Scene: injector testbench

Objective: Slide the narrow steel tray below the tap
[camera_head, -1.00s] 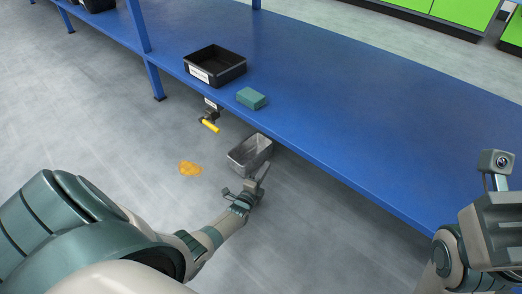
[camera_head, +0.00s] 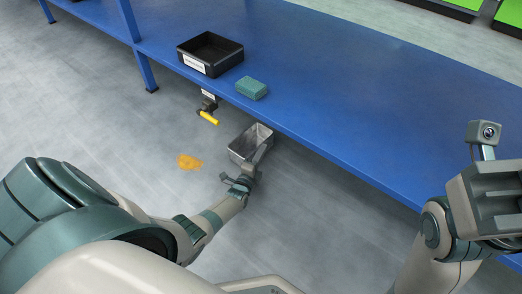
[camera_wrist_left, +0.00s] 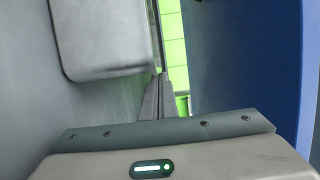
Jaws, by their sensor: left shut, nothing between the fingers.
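The narrow steel tray (camera_head: 250,144) is on the grey floor beside the blue bench's near edge, to the right of and nearer me than the tap (camera_head: 208,106) with its yellow handle (camera_head: 209,118). My left gripper (camera_head: 260,158) is shut and empty at the tray's near right side; I cannot tell whether it touches. In the left wrist view, its fingers (camera_wrist_left: 157,96) lie together beside the tray (camera_wrist_left: 105,40), which fills the upper left. My right gripper (camera_head: 510,205) is at the right edge of the head view, partly cut off, its jaw state unclear.
The blue bench (camera_head: 340,95) overhangs the floor behind the tray. A black labelled bin (camera_head: 211,54) and a green block (camera_head: 251,88) stand on it. An orange-yellow spill (camera_head: 189,161) lies on the floor left of the tray. A bench leg (camera_head: 146,70) stands further left.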

